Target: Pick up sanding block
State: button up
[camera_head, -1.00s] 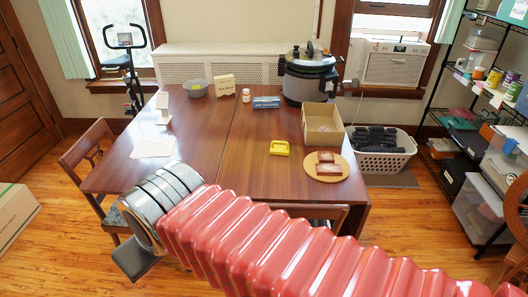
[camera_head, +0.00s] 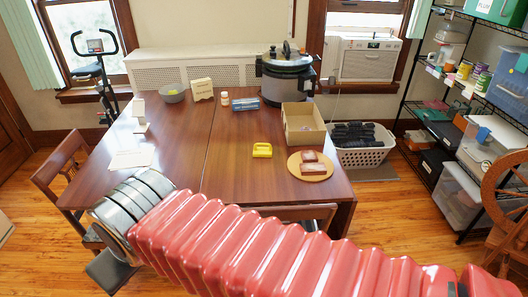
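A small yellow block-like object (camera_head: 262,150) lies on the brown wooden table (camera_head: 225,180), right of its middle seam. Two reddish-brown blocks (camera_head: 312,164) lie on a round wooden board (camera_head: 294,168) near the table's right edge. I cannot tell for sure which of these is the sanding block. My red ribbed arm crosses the lower picture and ends in grey metal rings at the table's near left corner. A dark grey end piece, my gripper (camera_head: 110,270), hangs below the rings, apart from these objects. Its fingers cannot be made out.
An open cardboard box (camera_head: 303,125), a pressure cooker (camera_head: 286,76), a blue box (camera_head: 246,104), a white bottle (camera_head: 225,98) and a grey bowl (camera_head: 174,93) stand on the table. Chairs (camera_head: 62,172) adjoin it. A laundry basket (camera_head: 362,150) and shelves (camera_head: 470,120) are right.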

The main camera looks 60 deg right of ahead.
aim_at(258, 152)
jog(key=i, duration=0.9)
jog(key=u, duration=0.05)
